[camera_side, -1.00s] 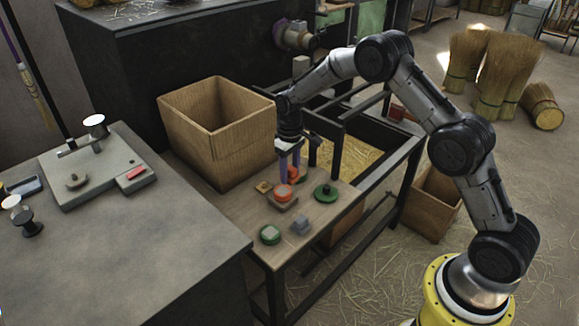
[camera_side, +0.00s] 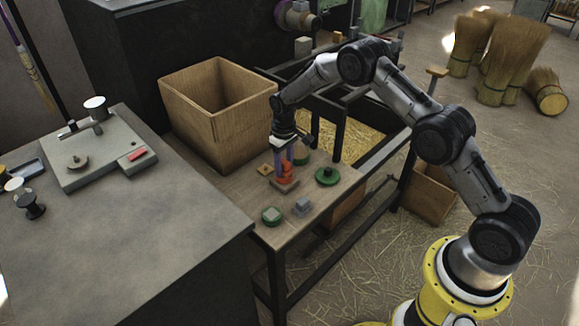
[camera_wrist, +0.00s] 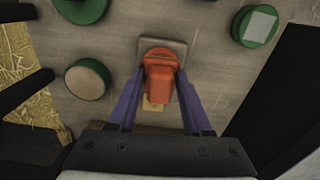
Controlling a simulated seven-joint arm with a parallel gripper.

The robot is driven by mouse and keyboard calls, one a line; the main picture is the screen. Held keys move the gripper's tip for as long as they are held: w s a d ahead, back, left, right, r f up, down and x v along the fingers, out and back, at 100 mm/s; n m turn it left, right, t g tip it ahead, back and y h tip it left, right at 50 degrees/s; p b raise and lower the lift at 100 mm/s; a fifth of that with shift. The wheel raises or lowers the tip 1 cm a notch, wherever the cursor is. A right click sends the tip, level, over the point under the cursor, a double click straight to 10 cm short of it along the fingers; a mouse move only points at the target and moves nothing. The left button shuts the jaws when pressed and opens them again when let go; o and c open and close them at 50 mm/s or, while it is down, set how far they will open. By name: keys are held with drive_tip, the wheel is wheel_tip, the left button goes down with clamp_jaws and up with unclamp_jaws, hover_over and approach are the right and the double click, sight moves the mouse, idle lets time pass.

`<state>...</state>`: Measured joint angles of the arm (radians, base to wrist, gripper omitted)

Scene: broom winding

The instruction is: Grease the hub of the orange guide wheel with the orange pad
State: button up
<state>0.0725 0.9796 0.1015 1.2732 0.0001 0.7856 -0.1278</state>
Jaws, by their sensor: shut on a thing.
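My gripper (camera_side: 285,163) has two purple fingers and is shut on the orange pad (camera_wrist: 160,84), a small orange block between the fingertips in the wrist view. It points down over the orange guide wheel (camera_side: 286,181), which sits on a square grey-brown base (camera_wrist: 178,45) on the small table. In the wrist view, the wheel (camera_wrist: 157,53) shows only as an orange edge beyond the pad. The pad overlaps the wheel in both views. I cannot tell whether they touch, and the wheel's hub is hidden.
Green round pieces stand nearby: one with a dark knob (camera_side: 327,176), one with a grey top (camera_side: 271,215), one behind my gripper (camera_side: 301,157). A grey block (camera_side: 302,206) and a small wooden square (camera_side: 265,169) are close. A tall wooden box (camera_side: 215,125) stands behind left.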

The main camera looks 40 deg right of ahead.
drive_tip(key=shift+w, duration=1.6)
drive_tip(key=shift+s, duration=3.2)
wheel_tip(320, 180, up, 8)
